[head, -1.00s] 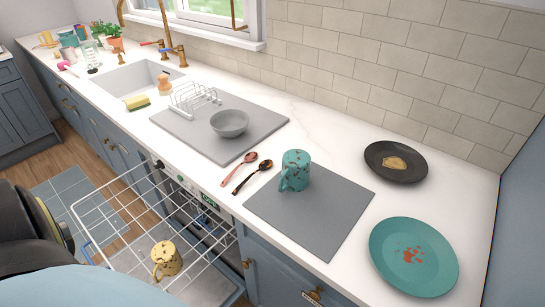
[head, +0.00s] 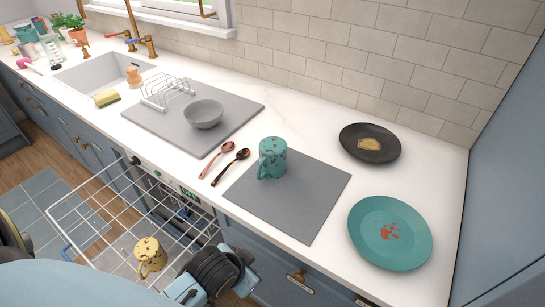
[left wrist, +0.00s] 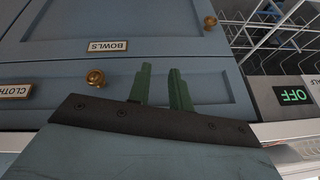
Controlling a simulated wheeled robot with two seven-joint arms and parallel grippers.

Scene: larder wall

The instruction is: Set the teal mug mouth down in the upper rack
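The teal mug (head: 272,158) with brown specks stands on the grey mat (head: 310,205) on the counter, handle toward the lower left. I cannot tell whether its mouth is up or down. The white wire upper rack (head: 82,195) is pulled out of the dishwasher below the counter. A yellow speckled mug (head: 150,255) shows in the rack area. My left gripper (left wrist: 160,75) has two green fingers, apart with nothing between them, in front of the blue cupboard fronts. It is away from the mug. My right gripper is not in view.
A grey bowl (head: 204,114) and toast rack (head: 167,91) stand on another mat. Two spoons (head: 224,165) lie left of the mug. A black plate (head: 370,143) and a stained teal plate (head: 390,250) lie to the right. Counter behind the mug is clear.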

